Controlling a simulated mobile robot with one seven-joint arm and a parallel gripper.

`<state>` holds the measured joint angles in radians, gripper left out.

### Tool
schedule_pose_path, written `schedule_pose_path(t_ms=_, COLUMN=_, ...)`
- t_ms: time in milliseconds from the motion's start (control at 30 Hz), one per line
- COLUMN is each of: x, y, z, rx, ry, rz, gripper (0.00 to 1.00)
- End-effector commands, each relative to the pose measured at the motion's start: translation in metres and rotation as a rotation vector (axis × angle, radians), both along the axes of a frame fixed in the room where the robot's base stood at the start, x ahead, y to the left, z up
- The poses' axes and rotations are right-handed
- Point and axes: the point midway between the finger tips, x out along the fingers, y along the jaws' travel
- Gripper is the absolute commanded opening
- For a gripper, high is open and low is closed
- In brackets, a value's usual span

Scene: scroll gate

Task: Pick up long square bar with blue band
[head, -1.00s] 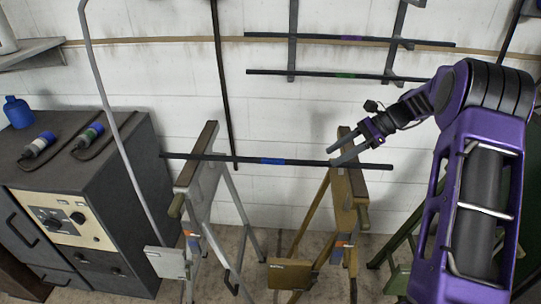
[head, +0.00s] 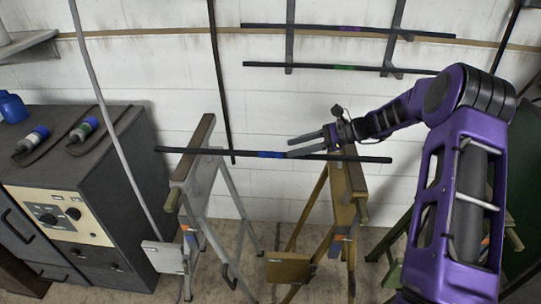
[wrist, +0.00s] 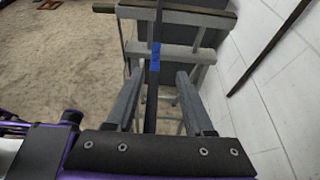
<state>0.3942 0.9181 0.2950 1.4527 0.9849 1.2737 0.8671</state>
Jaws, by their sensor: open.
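The long dark square bar with the blue band (head: 272,155) lies across two trestles, a grey one (head: 197,170) on the left and a yellow-brown one (head: 345,180) on the right. My gripper (head: 291,146) is open at the bar, just right of the blue band. In the wrist view the bar's blue band (wrist: 154,57) shows ahead, past the fingertips. The bar runs lengthwise between the two open fingers (wrist: 158,80), apart from both as far as I can see. The bar's near part is hidden behind the gripper body.
Bars with a purple band (head: 348,29) and a green band (head: 343,67) rest on wall brackets above. A dark cabinet (head: 120,200) stands at left. A leaning grey pole (head: 103,120) and a dark upright rod (head: 219,90) stand near the bar's left half.

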Motion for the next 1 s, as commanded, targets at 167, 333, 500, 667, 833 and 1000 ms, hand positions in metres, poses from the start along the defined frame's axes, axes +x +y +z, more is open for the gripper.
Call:
schedule_pose_path(t_ms=167, x=-0.002, y=0.009, z=-0.002, rx=0.0, ry=0.001, rz=0.001, gripper=0.53)
schedule_pose_path(t_ms=333, x=-0.007, y=0.032, z=-0.005, rx=0.0, ry=0.002, rz=0.003, gripper=0.53)
schedule_pose_path(t_ms=500, x=-0.006, y=0.052, z=-0.014, rx=-0.001, ry=0.001, rz=0.002, gripper=0.53)
schedule_pose_path(t_ms=667, x=-0.006, y=0.053, z=-0.014, rx=-0.001, ry=0.0, rz=0.0, gripper=0.53)
schedule_pose_path(t_ms=833, x=-0.006, y=0.053, z=-0.014, rx=-0.001, ry=0.0, rz=0.0, gripper=0.34)
schedule_pose_path(t_ms=1000, x=-0.006, y=0.053, z=-0.014, rx=-0.001, ry=0.0, rz=0.0, gripper=0.04)
